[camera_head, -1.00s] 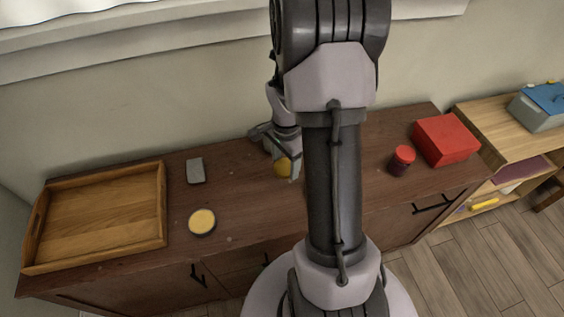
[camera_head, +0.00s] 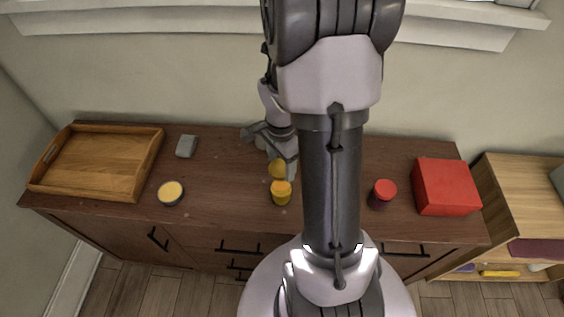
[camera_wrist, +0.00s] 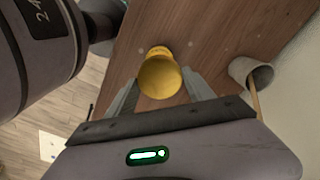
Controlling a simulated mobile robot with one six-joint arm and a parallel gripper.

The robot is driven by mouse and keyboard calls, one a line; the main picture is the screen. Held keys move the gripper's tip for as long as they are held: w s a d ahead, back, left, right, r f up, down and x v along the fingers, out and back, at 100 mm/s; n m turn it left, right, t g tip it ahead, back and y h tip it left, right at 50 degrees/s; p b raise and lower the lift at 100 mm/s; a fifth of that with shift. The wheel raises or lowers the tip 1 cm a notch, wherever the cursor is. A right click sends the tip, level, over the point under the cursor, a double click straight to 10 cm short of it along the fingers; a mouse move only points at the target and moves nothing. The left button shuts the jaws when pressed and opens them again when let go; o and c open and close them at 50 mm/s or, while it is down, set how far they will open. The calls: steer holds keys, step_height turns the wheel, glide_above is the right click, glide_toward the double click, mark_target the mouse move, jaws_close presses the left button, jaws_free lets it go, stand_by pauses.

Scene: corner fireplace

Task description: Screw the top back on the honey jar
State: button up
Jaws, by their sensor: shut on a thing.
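The honey jar (camera_head: 281,196) is a small amber jar with an orange top face, upright on the brown cabinet top just in front of my gripper. My gripper (camera_head: 280,170) is shut on a round yellow lid (camera_head: 277,169), held beside and behind the jar in the head view. In the wrist view the lid (camera_wrist: 160,77) sits between the fingertips of my gripper (camera_wrist: 162,88). The jar (camera_wrist: 159,51) shows partly past the lid's far edge there. The lid appears apart from the jar's mouth, but its height above the cabinet is hard to tell.
The cabinet top (camera_head: 225,185) also bears a wooden tray (camera_head: 115,190), a grey block (camera_head: 187,146), a dark tin with a pale yellow top (camera_head: 171,192), a red-topped jar (camera_head: 383,192) and a red box (camera_head: 445,187). A whitish cup (camera_wrist: 257,76) stands near my gripper.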

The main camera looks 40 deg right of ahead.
steer(key=b, duration=0.5)
glide_above(282, 185)
step_height(282, 185, down, 5)
steer(key=shift+f, duration=0.2)
steer(key=shift+f+b, duration=1.05)
steer(key=shift+b, duration=0.35)
stand_by(2.2)
steer(key=shift+f+m+b, duration=0.1)
steer(key=shift+m+b, duration=0.45)
steer(key=shift+m, duration=0.15)
steer(key=shift+a+m, duration=0.1)
steer(key=shift+m, duration=0.7)
steer(key=shift+b, duration=0.4)
